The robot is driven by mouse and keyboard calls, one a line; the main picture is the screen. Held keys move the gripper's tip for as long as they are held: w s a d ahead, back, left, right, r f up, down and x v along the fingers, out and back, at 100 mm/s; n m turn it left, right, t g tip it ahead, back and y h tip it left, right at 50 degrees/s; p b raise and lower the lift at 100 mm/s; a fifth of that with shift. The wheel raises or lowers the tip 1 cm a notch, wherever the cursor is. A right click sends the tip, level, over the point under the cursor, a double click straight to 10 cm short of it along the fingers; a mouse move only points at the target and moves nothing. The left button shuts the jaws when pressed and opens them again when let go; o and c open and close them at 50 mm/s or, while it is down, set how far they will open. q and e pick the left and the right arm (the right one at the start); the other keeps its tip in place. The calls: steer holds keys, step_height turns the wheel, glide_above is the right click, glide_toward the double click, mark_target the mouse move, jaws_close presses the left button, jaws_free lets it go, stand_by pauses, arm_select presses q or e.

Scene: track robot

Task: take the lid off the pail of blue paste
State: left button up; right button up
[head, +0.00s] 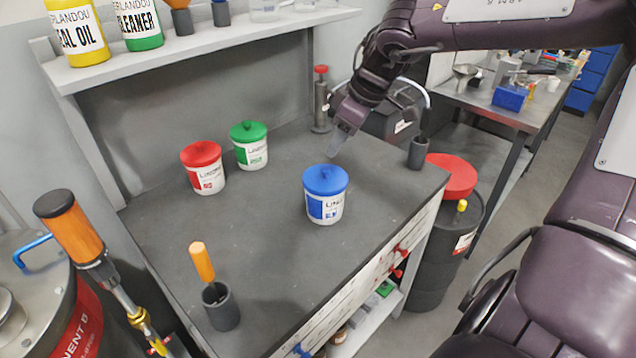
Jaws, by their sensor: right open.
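The pail of blue paste (325,208) stands upright on the dark workbench, a white tub with a blue label. Its blue lid (325,180) with a small knob sits on top of it. My right gripper (335,150) is above and behind the lid, apart from it, with its fingers pointing down. It is open and empty. My left gripper is not in view.
A red-lidded pail (207,180) and a green-lidded pail (251,155) stand to the left on the workbench (270,270). A grey holder with an orange-handled tool (221,308) is at the front left. A grey cup (418,153) stands near the right edge.

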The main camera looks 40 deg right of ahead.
mark_target(327, 168)
steer(key=x, duration=0.3)
steer(key=shift+w+d, duration=0.1)
steer(key=shift+w, duration=0.1)
steer(key=shift+f, duration=0.35)
steer(key=p+x, duration=0.1)
steer(key=x, duration=0.4)
steer(key=shift+s+d+f, duration=0.1)
steer(key=shift+s+d, duration=0.05)
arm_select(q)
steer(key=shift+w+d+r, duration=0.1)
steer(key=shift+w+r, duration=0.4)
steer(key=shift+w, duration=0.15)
arm_select(e)
steer(key=shift+s, duration=0.1)
jaws_close()
